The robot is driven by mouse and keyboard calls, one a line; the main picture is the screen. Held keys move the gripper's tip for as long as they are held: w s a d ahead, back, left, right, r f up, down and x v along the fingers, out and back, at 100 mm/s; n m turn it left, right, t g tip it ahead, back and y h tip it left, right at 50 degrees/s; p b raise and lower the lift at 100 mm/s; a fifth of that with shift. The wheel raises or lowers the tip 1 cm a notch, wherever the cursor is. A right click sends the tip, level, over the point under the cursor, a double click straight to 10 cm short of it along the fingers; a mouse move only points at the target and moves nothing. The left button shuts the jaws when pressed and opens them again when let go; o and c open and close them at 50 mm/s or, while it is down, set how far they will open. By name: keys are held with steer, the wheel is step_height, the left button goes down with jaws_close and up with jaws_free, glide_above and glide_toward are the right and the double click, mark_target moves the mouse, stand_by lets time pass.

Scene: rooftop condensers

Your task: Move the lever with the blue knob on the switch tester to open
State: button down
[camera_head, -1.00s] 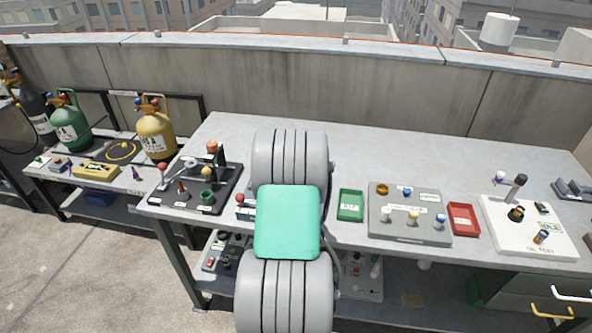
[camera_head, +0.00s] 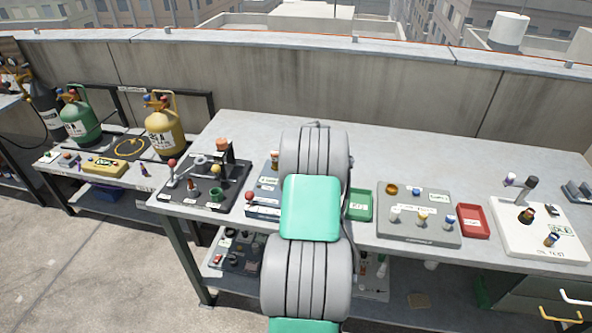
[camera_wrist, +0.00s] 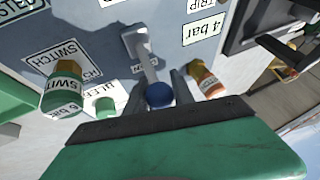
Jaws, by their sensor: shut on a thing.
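The switch tester (camera_head: 264,194) is a blue-grey panel, mostly hidden behind my arm in the head view. In the wrist view its labelled face (camera_wrist: 100,25) fills the upper part. A grey lever (camera_wrist: 146,62) runs from its mount down to a blue knob (camera_wrist: 160,96). My gripper (camera_wrist: 160,86) is shut on the blue knob, with one finger on each side of it. The gripper is hidden in the head view. A label behind the lever is partly covered and too small to read.
In the wrist view, a green-based brass fitting (camera_wrist: 62,90) stands left of the lever and an orange-brown fitting (camera_wrist: 204,78) close on its right. In the head view, a green tray (camera_head: 359,205) and a grey knob panel (camera_head: 418,232) lie right of my arm. The bench behind is clear.

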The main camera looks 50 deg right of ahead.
steer(key=c, duration=1.1)
jaws_free()
steer(key=b+v, duration=0.2)
steer(key=v, duration=0.5)
steer(key=shift+s+r, duration=0.2)
steer(key=shift+r, duration=0.1)
